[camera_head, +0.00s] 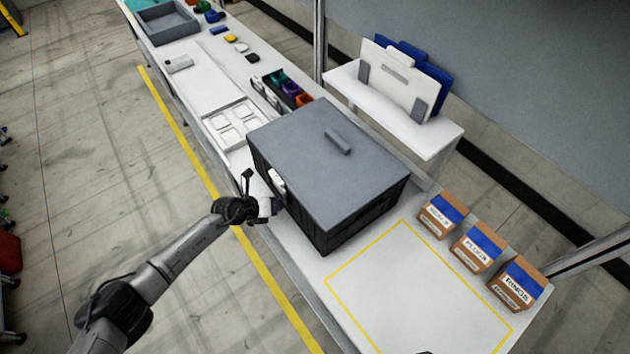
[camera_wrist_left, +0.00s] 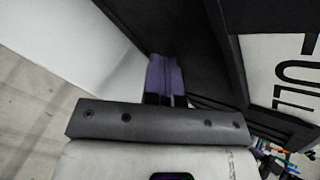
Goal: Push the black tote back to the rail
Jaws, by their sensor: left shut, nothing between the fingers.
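The black tote (camera_head: 345,222) stands upright on the white table, with a grey lid (camera_head: 325,165) and a dark handle on top. In the left wrist view its dark side wall (camera_wrist_left: 205,50) fills the upper middle, with a white label reading "FULL" (camera_wrist_left: 280,75). My left gripper (camera_head: 277,205) is at the tote's near side, low by the table's front edge. Its fingers (camera_wrist_left: 165,78) are shut and empty, close to the tote wall; I cannot tell whether they touch it. I cannot make out a rail for certain.
A yellow-outlined empty area (camera_head: 415,300) lies right of the tote. Several labelled brown boxes (camera_head: 478,248) stand behind it. A white raised shelf (camera_head: 395,110) with upright panels stands behind the tote. A white tray (camera_head: 232,124) and coloured bins (camera_head: 290,88) sit left of it.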

